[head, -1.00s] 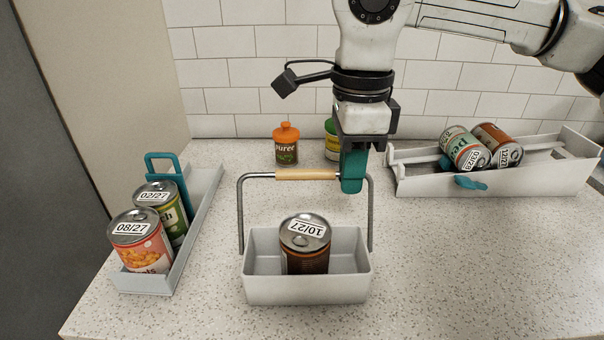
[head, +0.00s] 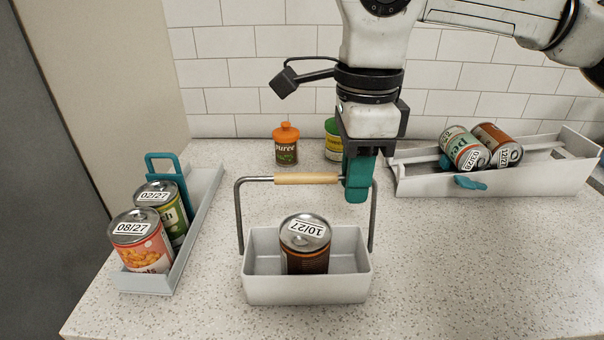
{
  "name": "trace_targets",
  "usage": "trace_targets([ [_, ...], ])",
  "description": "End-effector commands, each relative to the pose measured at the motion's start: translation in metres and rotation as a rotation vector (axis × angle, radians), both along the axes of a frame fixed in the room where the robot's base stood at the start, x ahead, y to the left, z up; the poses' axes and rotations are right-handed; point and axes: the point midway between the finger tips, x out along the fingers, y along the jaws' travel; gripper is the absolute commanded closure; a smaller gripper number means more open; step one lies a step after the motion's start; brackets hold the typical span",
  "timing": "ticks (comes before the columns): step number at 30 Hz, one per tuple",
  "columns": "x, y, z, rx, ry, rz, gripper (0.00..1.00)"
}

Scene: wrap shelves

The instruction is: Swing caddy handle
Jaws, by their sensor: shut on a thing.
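The caddy (head: 306,291) is a light grey open tray in the middle of the counter. Its handle (head: 308,179) is a grey metal bail with a wooden grip, standing raised over the tray. A brown can (head: 306,258) labelled 10/27 stands upright inside the caddy. My gripper (head: 357,185) points down with teal fingers. It is shut on the handle at the right end of the wooden grip. The fingers hide the handle's upper right corner.
A grey tray (head: 207,205) at left holds two cans and a teal divider. A white sloped rack (head: 535,179) at back right holds two lying cans. The front right counter is clear.

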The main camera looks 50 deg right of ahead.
Motion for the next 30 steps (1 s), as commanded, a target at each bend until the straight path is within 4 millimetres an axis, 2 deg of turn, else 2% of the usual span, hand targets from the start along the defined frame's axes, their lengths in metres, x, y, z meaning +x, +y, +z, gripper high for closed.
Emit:
trace_targets([
  [2,-0.003,0.001,-0.004,0.0,0.009,0.003,0.86],
  [4,-0.004,0.003,-0.003,0.0,0.008,0.003,0.93],
  [21,-0.017,0.019,0.002,-0.001,0.002,0.002,0.93],
  [28,-0.017,0.02,0.002,0.0,0.001,0.001,0.93],
  [30,-0.017,0.02,0.002,-0.001,0.001,0.001,0.82],
])
